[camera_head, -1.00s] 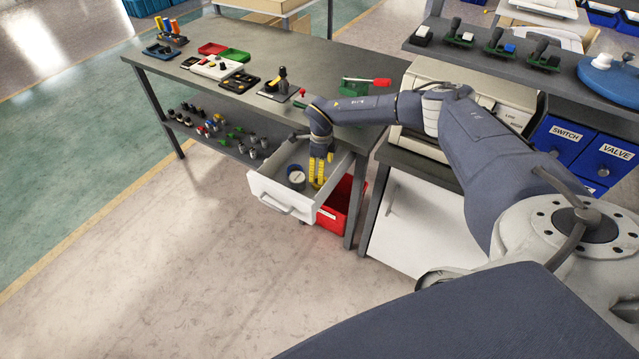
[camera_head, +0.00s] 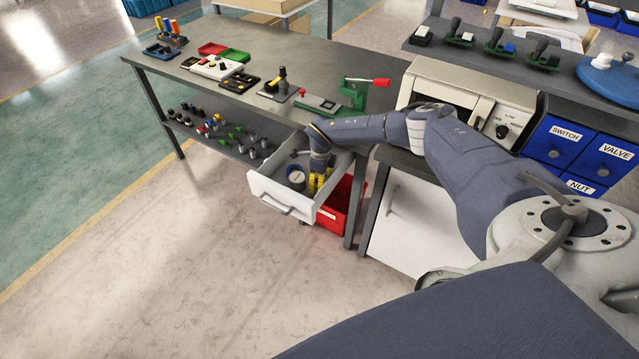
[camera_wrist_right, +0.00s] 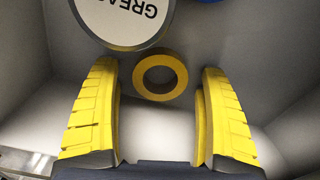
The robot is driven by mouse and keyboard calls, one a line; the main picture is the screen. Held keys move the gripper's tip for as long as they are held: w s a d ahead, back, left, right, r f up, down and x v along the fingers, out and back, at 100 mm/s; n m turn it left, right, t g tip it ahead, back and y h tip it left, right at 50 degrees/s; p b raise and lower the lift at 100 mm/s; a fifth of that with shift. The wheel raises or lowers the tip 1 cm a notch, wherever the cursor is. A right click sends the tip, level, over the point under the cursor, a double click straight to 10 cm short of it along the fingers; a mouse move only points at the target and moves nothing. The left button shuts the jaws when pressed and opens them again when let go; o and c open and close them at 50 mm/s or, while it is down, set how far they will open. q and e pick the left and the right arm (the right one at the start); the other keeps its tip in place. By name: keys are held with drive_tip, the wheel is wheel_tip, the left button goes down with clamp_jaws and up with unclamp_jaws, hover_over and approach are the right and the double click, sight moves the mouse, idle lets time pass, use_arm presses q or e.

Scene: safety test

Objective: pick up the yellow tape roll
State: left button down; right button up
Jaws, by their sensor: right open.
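The yellow tape roll (camera_wrist_right: 139,76) lies flat on the floor of the open white drawer (camera_head: 268,188). In the right wrist view it sits midway between the fingertips of my right gripper (camera_wrist_right: 160,72), with a gap on both sides. The right gripper is open and holds nothing. In the head view this gripper (camera_head: 318,183) points down inside the drawer, and the tape roll cannot be made out there. My left gripper is in neither view.
A round grease tin (camera_wrist_right: 122,18) stands in the drawer just beyond the tape roll, and also shows in the head view (camera_head: 296,178). Drawer walls surround the gripper. A red bin (camera_head: 336,212) is below the drawer. The workbench top (camera_head: 285,55) is above and behind.

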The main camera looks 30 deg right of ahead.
drive_tip(key=c, duration=1.3)
